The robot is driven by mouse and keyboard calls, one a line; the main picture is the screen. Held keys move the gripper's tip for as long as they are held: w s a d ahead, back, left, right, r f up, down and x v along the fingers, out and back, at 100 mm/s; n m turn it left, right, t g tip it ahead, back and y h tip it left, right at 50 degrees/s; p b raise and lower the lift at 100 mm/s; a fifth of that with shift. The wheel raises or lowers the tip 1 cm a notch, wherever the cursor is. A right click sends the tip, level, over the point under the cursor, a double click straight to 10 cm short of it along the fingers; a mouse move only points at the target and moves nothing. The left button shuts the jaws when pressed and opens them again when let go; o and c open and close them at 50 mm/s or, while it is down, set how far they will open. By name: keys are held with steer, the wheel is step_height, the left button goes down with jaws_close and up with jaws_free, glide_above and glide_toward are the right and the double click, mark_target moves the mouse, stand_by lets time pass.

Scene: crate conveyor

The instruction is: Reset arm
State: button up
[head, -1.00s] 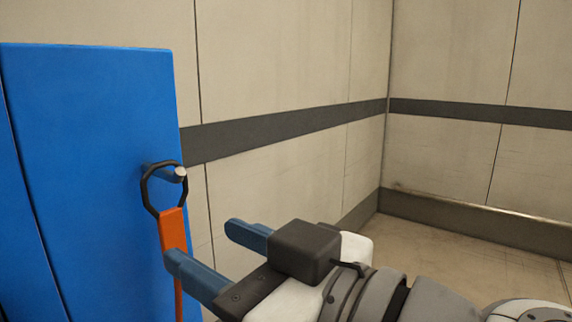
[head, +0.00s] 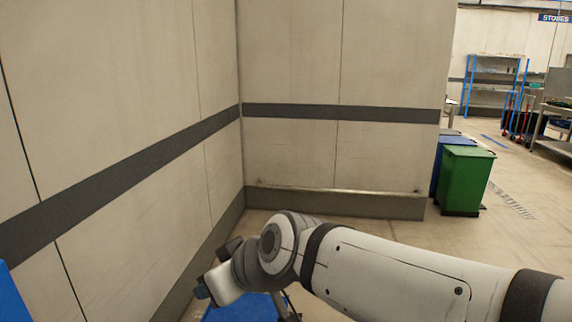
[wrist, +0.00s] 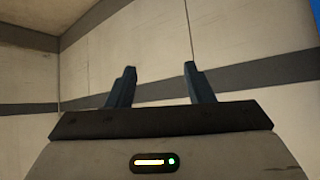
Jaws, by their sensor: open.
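My gripper (wrist: 161,70) shows in the wrist view with its two blue-grey fingers apart and nothing between them. Beyond the fingers is the pale panelled wall with its dark stripe. In the head view my white and grey arm reaches in from the lower right and bends at the centre bottom. Only a small part of the gripper end shows there, beside the bend at the lower left, and its fingertips are not clear.
The panelled wall (head: 110,90) and its corner stand close on the left and ahead. A blue panel edge (head: 12,300) shows at far left. A green bin (head: 465,180) and a blue bin stand at right. Open floor (head: 515,265) lies to the right, with shelving (head: 495,85) farther back.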

steer(key=s+d+r+m+g+h+p, duration=0.1)
steer(key=s+d+m+h+p, duration=0.1)
steer(key=d, duration=0.6)
steer(key=s+d+r+m+g+h+p, duration=0.1)
steer(key=s+d+m+h+p, duration=0.1)
steer(key=d+p, duration=0.5)
steer(key=s+d+r+m+g+h+p, duration=0.1)
steer(key=d+m+p, duration=0.4)
steer(key=d, duration=0.6)
steer(key=shift+s+r+m+h, duration=0.4)
steer(key=shift+s+h, duration=0.15)
steer(key=shift+h, duration=0.65)
steer(key=shift+c, duration=0.4)
steer(key=shift+a, duration=0.1)
steer(key=shift+c, duration=0.8)
